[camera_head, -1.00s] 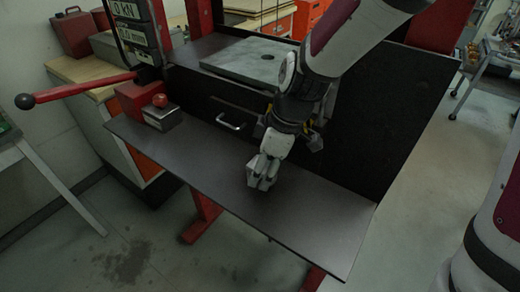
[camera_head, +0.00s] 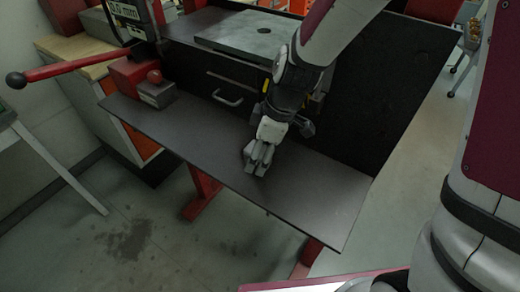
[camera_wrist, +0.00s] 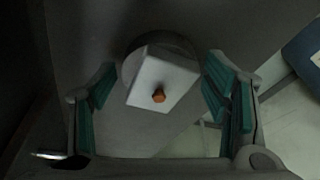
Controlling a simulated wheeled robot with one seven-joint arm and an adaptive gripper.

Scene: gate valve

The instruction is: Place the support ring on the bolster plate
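The bolster plate (camera_head: 240,35) is a flat grey plate with a round hole, lying on the dark press bed at the back. My gripper (camera_head: 258,164) points down at the dark front shelf, near its middle. In the wrist view my gripper (camera_wrist: 160,95) has its teal finger pads spread apart. Between them is a white square block (camera_wrist: 175,75) with an orange bolt-like knob (camera_wrist: 159,95). A round grey rim (camera_wrist: 135,57) shows behind the block; it may be the support ring, but I cannot tell. Gaps show between the pads and the block. In the head view my fingers hide most of this.
The dark front shelf (camera_head: 190,140) is mostly bare around my gripper. A long red lever (camera_head: 65,70) sticks out left. A drawer front with a silver handle (camera_head: 227,97) stands behind the shelf.

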